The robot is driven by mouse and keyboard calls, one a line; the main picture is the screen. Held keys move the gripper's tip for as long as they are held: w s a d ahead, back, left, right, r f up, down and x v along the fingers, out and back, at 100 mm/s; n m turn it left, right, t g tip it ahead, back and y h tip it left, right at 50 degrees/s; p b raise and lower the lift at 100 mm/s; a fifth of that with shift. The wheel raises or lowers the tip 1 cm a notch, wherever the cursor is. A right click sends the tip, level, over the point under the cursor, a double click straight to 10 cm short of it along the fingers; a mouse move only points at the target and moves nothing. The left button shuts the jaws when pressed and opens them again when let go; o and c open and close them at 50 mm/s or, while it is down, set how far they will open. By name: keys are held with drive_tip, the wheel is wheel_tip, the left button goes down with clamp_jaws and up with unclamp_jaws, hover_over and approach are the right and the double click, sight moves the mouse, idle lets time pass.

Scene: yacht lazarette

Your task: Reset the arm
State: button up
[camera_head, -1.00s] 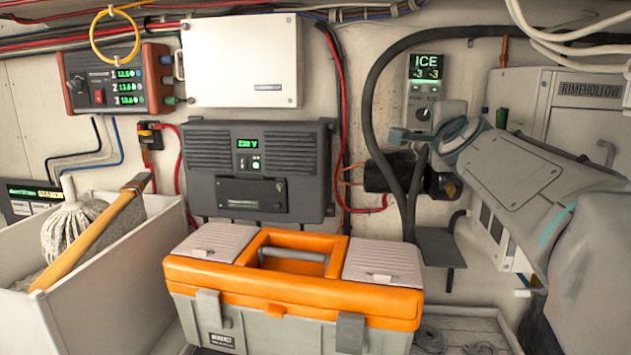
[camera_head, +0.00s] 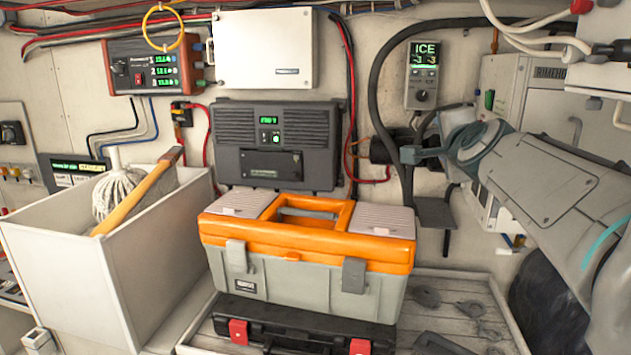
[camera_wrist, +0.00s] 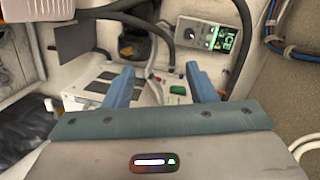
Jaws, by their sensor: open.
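My gripper (camera_wrist: 160,84) is open in the wrist view, its two blue-grey fingers spread with nothing between them. In the head view my gripper (camera_head: 418,136) is at the end of my grey arm, which reaches in from the right. It appears in front of the wall, below the ICE controller (camera_head: 423,76) and to the right of the dark charger unit (camera_head: 276,146). The controller also shows in the wrist view (camera_wrist: 205,36), beyond the fingers.
A white cabinet (camera_head: 525,95), hoses and cables line the wall behind my arm.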

drive_tip(key=s+a+f+n+g, duration=0.2)
drive_tip(key=s+f+n+g, duration=0.2)
drive_tip(key=s+f, duration=0.5)
drive_tip(key=s+a+f+n+g+y, duration=0.1)
drive_tip(key=s+a+f+n+g, duration=0.2)
drive_tip(key=s+f+n, duration=0.4)
drive_tip(key=s+a+f+n+g, duration=0.3)
drive_tip(key=s+f+n+g, duration=0.2)
drive_tip(key=s+f, duration=0.5)
wheel_tip(320, 180, down, 6)
drive_tip(key=shift+s+a+r+n+g+y, duration=0.15)
drive_tip(key=shift+s+a+n+g+y, duration=0.15)
drive_tip(key=shift+s+n+y, duration=0.1)
